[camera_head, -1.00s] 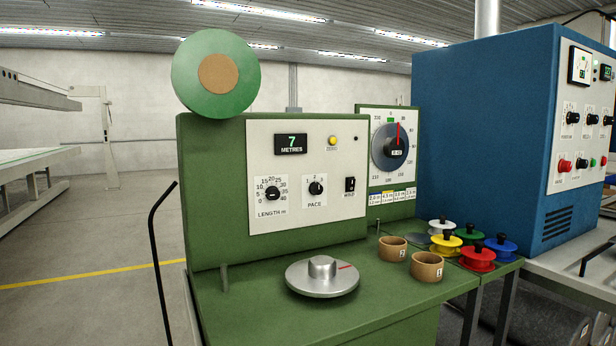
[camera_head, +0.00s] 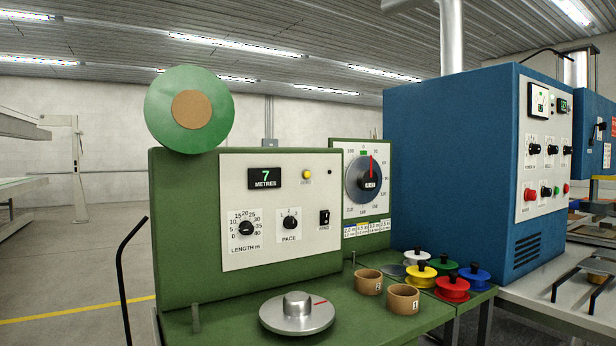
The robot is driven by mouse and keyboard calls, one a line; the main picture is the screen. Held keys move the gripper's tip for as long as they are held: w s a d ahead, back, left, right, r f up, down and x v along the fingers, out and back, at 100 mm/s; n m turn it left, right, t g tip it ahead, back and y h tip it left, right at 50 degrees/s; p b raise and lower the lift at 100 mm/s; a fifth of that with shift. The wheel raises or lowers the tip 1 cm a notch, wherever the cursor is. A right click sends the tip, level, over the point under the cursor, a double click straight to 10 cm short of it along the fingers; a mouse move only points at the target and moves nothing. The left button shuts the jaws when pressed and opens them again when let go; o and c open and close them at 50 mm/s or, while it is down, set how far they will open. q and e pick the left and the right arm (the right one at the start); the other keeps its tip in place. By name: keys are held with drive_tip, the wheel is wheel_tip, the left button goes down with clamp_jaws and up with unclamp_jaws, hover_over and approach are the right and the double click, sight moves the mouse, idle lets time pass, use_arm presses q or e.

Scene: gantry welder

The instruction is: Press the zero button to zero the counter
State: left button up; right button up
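The yellow zero button (camera_head: 306,174) is on the upper part of the white panel (camera_head: 280,235) of the green machine, right of the counter. The counter display (camera_head: 265,178) shows a green 7 above the word METRES. A label sits just under the button. Nothing covers the button or the counter. Neither of my grippers shows in the head view.
The panel also has a length knob (camera_head: 246,228), a pace knob (camera_head: 289,222) and a hold switch (camera_head: 324,218). A silver turntable (camera_head: 297,316), two brown cups (camera_head: 403,299) and several coloured spools (camera_head: 452,288) stand on the green bench. A blue cabinet (camera_head: 450,160) stands right.

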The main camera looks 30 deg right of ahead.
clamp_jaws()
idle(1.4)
